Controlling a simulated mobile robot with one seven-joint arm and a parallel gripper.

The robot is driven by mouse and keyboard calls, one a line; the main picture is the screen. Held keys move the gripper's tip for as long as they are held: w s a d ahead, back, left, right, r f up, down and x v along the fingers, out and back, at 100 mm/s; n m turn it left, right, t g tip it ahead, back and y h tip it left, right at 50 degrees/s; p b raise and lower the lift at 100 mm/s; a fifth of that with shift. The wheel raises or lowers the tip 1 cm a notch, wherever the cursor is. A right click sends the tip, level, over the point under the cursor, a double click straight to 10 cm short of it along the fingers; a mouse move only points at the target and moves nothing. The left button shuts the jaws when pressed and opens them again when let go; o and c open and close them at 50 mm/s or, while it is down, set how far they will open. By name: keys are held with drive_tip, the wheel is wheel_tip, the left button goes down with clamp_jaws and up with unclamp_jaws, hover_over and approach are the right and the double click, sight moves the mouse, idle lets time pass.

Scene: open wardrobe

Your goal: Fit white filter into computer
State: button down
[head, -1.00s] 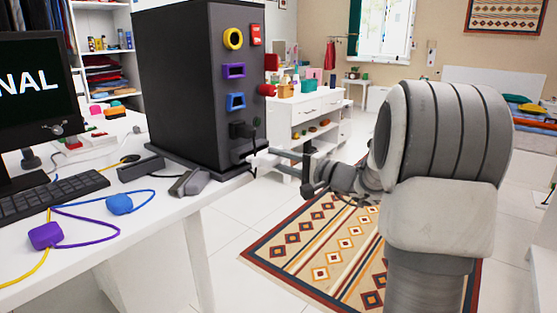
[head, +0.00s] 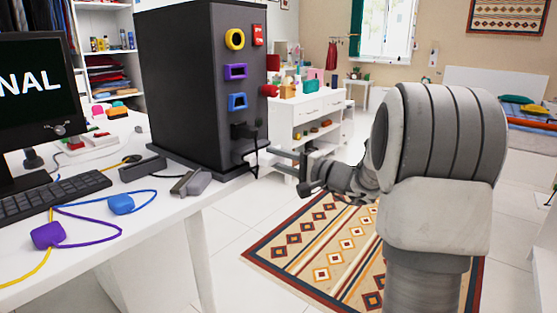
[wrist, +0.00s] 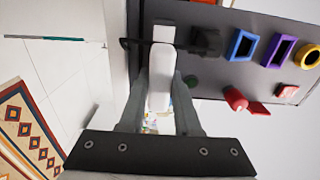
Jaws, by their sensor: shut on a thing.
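The computer (head: 185,85) is a tall dark tower on the desk, with yellow, red, purple and blue ports on its narrow face. That face also shows in the wrist view (wrist: 230,20), turned sideways. My gripper (head: 290,155) is at the lower right of this face. In the wrist view my gripper (wrist: 160,85) is shut on the white filter (wrist: 160,80), a long white piece pointing at the computer's lower end. A dark bar crosses near its far end, with more white beyond. I cannot tell whether the filter touches the computer.
A black plug (head: 243,130) sticks out below the blue port. A red knob (wrist: 236,98) stands out from the tower's side. Floor and patterned rug (head: 330,250) are open.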

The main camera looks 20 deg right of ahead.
drive_tip(key=shift+x, duration=1.4)
drive_tip(key=c, duration=0.5)
unclamp_jaws()
drive_tip(key=shift+c, duration=0.2)
drive_tip(key=p+v, duration=0.3)
drive_tip(key=v, duration=1.4)
drive_tip(key=shift+s, duration=0.2)
